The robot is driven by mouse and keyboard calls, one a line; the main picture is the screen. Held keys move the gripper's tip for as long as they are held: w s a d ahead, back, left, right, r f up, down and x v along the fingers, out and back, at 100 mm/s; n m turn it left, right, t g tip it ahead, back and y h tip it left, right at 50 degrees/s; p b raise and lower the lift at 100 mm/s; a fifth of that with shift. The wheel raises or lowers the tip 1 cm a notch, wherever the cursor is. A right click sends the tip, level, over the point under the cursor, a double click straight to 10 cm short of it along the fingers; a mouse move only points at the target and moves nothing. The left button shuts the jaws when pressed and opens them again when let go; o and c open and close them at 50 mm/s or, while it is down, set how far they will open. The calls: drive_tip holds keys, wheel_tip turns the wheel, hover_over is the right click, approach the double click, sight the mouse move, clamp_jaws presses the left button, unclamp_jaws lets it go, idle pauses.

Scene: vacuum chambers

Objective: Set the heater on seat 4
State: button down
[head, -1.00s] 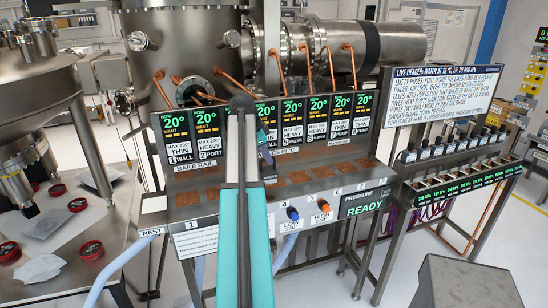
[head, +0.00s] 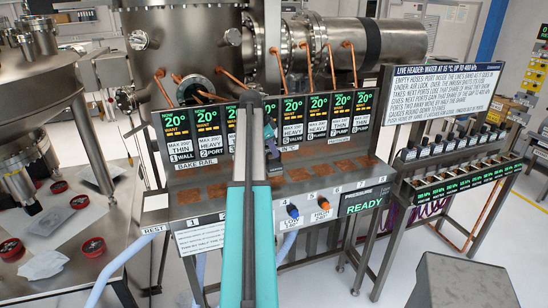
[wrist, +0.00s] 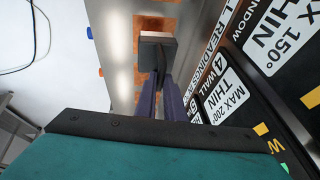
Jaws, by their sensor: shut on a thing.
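My gripper (head: 271,157) hangs over the bake rail, in front of the row of panels, mostly behind my own arm. In the wrist view its purple fingers (wrist: 163,97) are shut on the heater (wrist: 157,50), a dark grey block with a pale edge. The heater is over the rail beside the panel marked 4 WALL, MAX 200, THIN (wrist: 218,88). Copper-coloured seat 4 (head: 274,181) shows under the gripper in the head view; in the wrist view copper shows beside the heater. I cannot tell whether heater and seat touch.
Other copper seats lie along the rail (head: 299,175). The upright panels (head: 292,125) stand close behind them. Blue (head: 292,211) and orange (head: 325,203) knobs are on the rail's front. A metal bench with red-lidded tins (head: 93,246) is at left; a hose header (head: 445,180) is at right.

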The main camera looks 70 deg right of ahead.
sight(274, 163)
drive_tip(key=shift+d+f+p, duration=0.15)
drive_tip(key=shift+f+p, duration=0.65)
drive_tip(key=shift+f, duration=0.95)
drive_tip(key=shift+f, duration=0.15)
drive_tip(key=c, duration=1.8)
unclamp_jaws()
drive_tip(key=shift+c, duration=0.2)
drive_tip(key=shift+r, duration=0.2)
drive_tip(key=b+v, duration=0.3)
drive_tip(key=v, duration=0.8)
drive_tip(key=shift+a+r, duration=0.2)
drive_tip(key=shift+r, duration=0.15)
drive_tip(key=shift+w+r, duration=0.1)
drive_tip(key=shift+w, duration=0.05)
